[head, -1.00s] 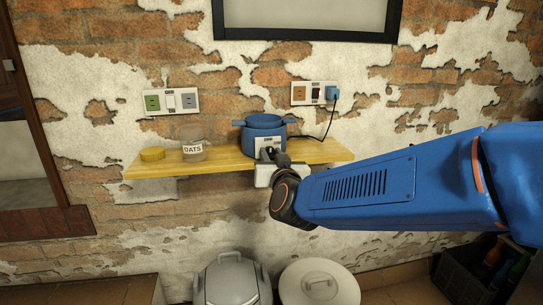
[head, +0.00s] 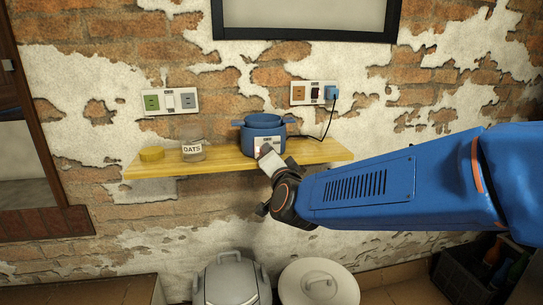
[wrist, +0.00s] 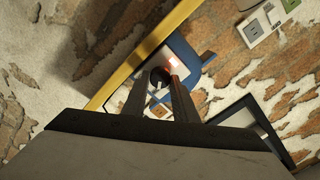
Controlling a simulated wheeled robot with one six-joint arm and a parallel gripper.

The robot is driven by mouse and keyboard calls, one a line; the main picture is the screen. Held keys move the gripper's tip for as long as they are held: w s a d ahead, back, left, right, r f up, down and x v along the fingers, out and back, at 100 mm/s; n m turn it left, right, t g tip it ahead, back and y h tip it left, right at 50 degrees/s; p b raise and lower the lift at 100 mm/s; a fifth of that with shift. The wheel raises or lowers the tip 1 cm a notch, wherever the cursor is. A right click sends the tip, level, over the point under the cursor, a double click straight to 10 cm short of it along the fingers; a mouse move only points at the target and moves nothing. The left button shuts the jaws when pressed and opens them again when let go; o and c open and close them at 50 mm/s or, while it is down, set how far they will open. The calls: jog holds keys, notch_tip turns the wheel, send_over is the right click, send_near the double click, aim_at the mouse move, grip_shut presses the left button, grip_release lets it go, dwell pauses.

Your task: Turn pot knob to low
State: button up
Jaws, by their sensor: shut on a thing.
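The blue pot (head: 264,122) stands on the wooden shelf, with a pale control panel (head: 262,142) on its front. My gripper (head: 268,150) is at that panel and hides part of it in the head view. In the wrist view, the fingers of my gripper (wrist: 159,82) are shut on the dark round knob (wrist: 159,75), with a pale mark on its face. A red light (wrist: 173,62) glows beside it on the panel. The pot's blue body (wrist: 186,60) appears tilted in this view. The setting labels are too small to read.
The yellow shelf (head: 225,163) also holds a jar marked OATS (head: 193,151) and a yellow tin (head: 152,154), both left of the pot. Lidded bins stand below.

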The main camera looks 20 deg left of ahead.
jog(key=shift+m, duration=0.6)
jog(key=o, duration=1)
jog(key=shift+o, duration=0.2)
jog(key=shift+d, duration=0.1)
jog(key=v, duration=1.7)
jog(key=shift+s, duration=0.2)
